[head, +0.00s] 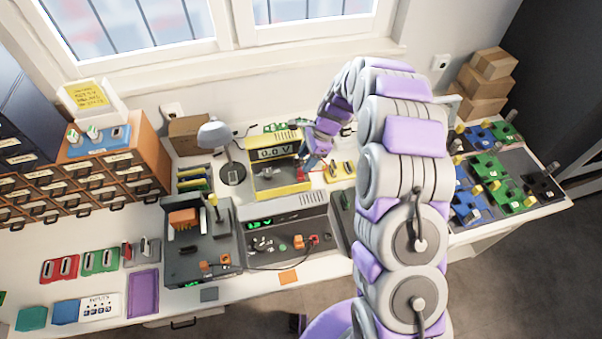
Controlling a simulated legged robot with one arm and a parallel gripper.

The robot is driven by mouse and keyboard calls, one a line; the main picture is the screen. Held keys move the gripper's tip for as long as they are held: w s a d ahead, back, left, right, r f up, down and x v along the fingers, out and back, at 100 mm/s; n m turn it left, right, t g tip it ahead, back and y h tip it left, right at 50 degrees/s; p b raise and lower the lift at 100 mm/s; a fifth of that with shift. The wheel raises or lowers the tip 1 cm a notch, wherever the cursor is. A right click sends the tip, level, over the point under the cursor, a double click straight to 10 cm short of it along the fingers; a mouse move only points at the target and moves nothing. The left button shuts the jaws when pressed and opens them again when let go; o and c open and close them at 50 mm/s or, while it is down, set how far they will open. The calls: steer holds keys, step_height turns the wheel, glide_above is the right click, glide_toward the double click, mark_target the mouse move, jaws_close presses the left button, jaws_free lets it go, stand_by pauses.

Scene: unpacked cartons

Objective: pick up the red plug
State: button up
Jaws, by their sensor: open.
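My gripper (312,161) hangs at the end of my purple and grey arm, beside the right side of a yellow-framed meter (281,169). It is open, but its fingers are small and partly hidden by my arm. A small red piece (301,174), perhaps the red plug, shows just below and left of the gripper at the meter's right edge. I cannot tell whether they touch. Another small red-orange piece (314,239) sits on the front of the dark power supply (290,228).
A desk lamp (215,136) stands left of the meter. A dark box with an orange part (184,216) stands left of the power supply. Blue and green boards (487,166) fill the right bench. Wooden drawers (140,165) stand left. Cartons (487,84) are stacked at back right.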

mark_target(301, 173)
steer(key=x, duration=0.2)
steer(key=b+x, duration=0.1)
steer(key=x, duration=0.2)
steer(key=shift+s+d+f, duration=0.1)
steer(key=shift+d, duration=0.15)
steer(key=shift+d, duration=0.1)
jaws_close()
